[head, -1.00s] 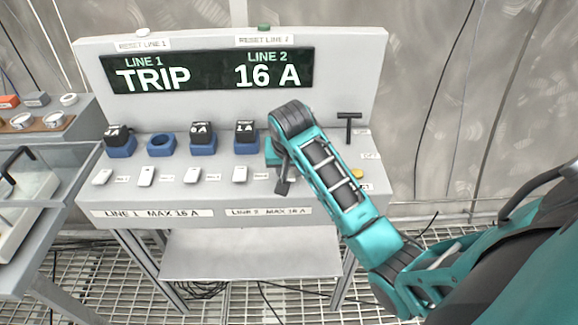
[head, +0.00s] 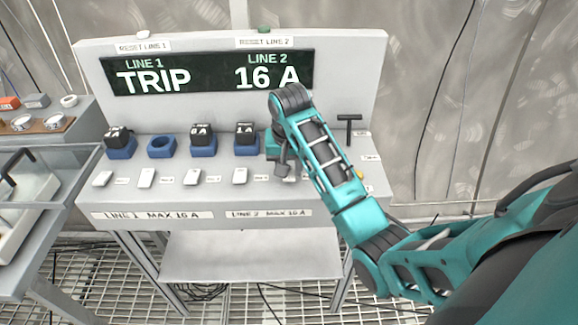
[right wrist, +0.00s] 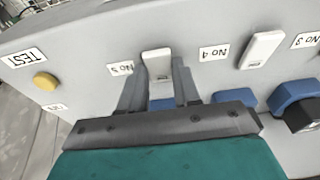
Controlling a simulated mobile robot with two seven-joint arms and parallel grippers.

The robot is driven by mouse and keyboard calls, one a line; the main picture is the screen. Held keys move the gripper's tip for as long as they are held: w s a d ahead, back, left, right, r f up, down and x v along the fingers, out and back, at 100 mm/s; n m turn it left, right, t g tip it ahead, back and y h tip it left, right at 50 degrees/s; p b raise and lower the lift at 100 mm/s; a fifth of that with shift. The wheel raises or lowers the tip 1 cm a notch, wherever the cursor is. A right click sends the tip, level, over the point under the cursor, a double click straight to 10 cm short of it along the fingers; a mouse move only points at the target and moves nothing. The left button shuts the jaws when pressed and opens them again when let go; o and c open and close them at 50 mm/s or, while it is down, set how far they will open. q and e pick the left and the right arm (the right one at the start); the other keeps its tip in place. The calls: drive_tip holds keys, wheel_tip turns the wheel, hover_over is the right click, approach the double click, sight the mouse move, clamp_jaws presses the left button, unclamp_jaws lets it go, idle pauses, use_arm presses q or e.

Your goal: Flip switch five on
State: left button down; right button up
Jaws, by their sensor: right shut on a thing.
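Switch five is the white rocker (right wrist: 157,63) beside the label "No 5" in the right wrist view. My right gripper (right wrist: 158,82) has one grey finger on each side of it and is shut on it. In the head view my right gripper (head: 283,168) is at the right part of the sloped panel, and the arm covers most of switch five there. The other white switches, such as switch four (head: 239,175), stand in a row to its left. My left gripper is not in view.
The display (head: 208,75) reads TRIP for line 1 and 16 A for line 2. Blue sockets, some with black blocks (head: 246,130), stand behind the switches. A black T-handle (head: 349,126) and a yellow button (right wrist: 45,81) are at the panel's right.

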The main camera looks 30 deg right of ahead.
sight(290, 176)
drive_tip(key=o, duration=1.1)
drive_tip(key=shift+c, duration=0.2)
drive_tip(key=shift+r, duration=0.1)
wheel_tip(290, 176, up, 4)
drive_tip(key=shift+s+r, duration=0.15)
drive_tip(key=shift+s+a+r, duration=0.1)
drive_tip(key=shift+s+r, duration=0.2)
drive_tip(key=shift+r, duration=0.1)
wheel_tip(290, 176, up, 7)
drive_tip(key=s+a, duration=0.1)
drive_tip(key=shift+r, duration=0.2)
drive_tip(key=shift+s, duration=0.1)
